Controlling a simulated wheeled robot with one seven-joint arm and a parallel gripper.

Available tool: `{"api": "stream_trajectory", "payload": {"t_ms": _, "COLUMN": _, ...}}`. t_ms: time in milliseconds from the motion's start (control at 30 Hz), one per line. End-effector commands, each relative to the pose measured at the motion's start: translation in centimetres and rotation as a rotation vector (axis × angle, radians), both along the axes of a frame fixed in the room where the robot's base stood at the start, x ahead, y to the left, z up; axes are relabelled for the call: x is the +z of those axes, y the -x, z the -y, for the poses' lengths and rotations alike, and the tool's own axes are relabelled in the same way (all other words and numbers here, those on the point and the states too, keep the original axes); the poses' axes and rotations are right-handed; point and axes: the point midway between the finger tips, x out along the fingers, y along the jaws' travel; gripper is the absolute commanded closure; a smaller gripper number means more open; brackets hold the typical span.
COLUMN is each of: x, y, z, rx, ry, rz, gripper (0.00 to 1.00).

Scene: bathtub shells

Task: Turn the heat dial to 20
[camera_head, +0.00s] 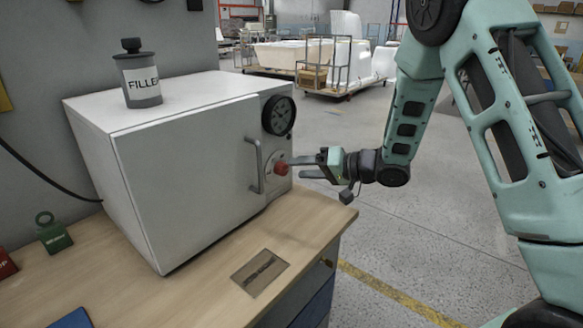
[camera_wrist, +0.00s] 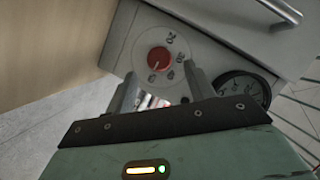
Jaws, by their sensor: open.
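The heat dial is a red round knob (camera_head: 281,169) on the right front panel of a white oven-like box (camera_head: 185,170), below a black gauge (camera_head: 278,115). My gripper (camera_head: 299,168) is open, just right of the knob in the head view. In the wrist view its two fingers (camera_wrist: 160,74) stand apart with the knob between and slightly beyond their tips. I cannot tell whether either finger touches it.
A door handle (camera_head: 256,166) stands out left of the knob. The gauge also shows near the right finger in the wrist view (camera_wrist: 242,90). A FILLER can (camera_head: 138,76) stands on the box. The wooden bench (camera_head: 205,285) carries a green weight-like object (camera_head: 53,233).

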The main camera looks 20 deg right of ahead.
Motion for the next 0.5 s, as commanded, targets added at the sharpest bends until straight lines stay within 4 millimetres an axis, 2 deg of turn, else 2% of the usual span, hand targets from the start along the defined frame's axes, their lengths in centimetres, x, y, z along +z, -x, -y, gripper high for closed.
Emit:
{"api": "stream_trajectory", "payload": {"t_ms": 200, "x": -0.7, "y": -1.8, "z": -2.0, "rx": 0.000, "ry": 0.001, "rz": -0.001, "gripper": 0.46}}
{"api": "stream_trajectory", "payload": {"t_ms": 500, "x": -0.9, "y": -2.3, "z": -2.6, "rx": 0.000, "ry": 0.000, "rz": 0.000, "gripper": 0.46}}
